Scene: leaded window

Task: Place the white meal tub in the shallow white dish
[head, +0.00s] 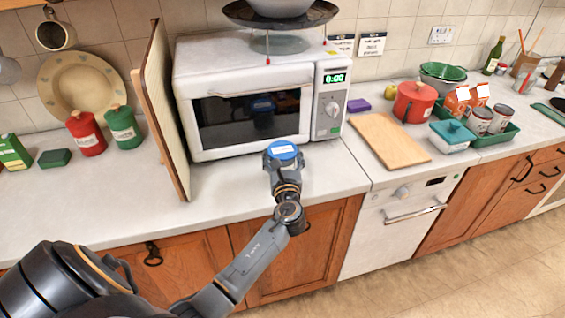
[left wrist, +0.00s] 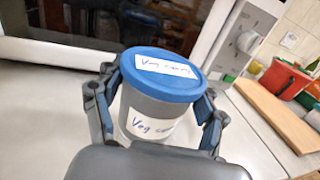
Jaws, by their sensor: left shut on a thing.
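A tub with a blue lid (head: 283,151) is in my left gripper (head: 282,165), in front of the microwave and above the counter. In the left wrist view the tub (left wrist: 150,110) has a pale body, looking grey in shadow, and handwritten white labels that seem to read "Veg curry". The fingers of the left gripper (left wrist: 155,115) close on both its sides, and it looks roughly upright. I cannot make out a shallow white dish in either view. My right gripper is not in view.
The white microwave (head: 255,95) looks closed; a tall thin panel (head: 165,105) stands at its left. A wooden board (head: 390,139), red pot (head: 414,101) and teal-lidded container (head: 452,136) are to the right. The counter between the microwave and its front edge (head: 225,185) is clear.

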